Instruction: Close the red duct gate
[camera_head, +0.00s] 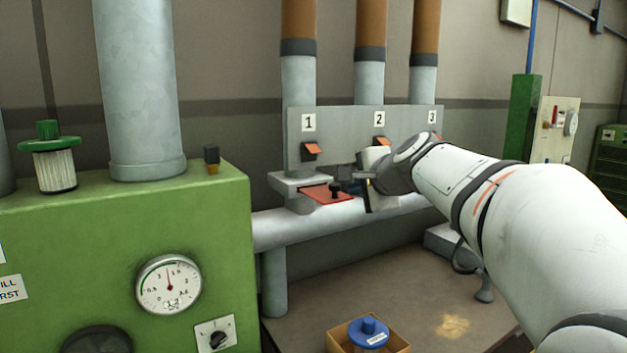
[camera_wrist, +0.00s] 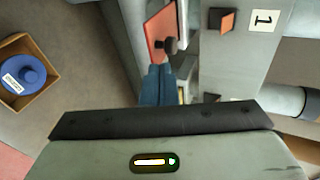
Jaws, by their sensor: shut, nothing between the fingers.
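The red duct gate (camera_head: 318,194) is a flat red plate lying in a grey slide housing under the panel's number 1. My gripper (camera_head: 357,178) is shut and empty, to the right of the knob in the head view. In the wrist view its blue fingers (camera_wrist: 158,70) end close to the knob; I cannot tell whether they touch it.
A grey panel (camera_head: 345,130) with numbers 1, 2, 3 and orange flaps stands behind. A horizontal pipe (camera_head: 285,229) runs below the gate. A green machine (camera_head: 100,260) with a gauge stands at the left.

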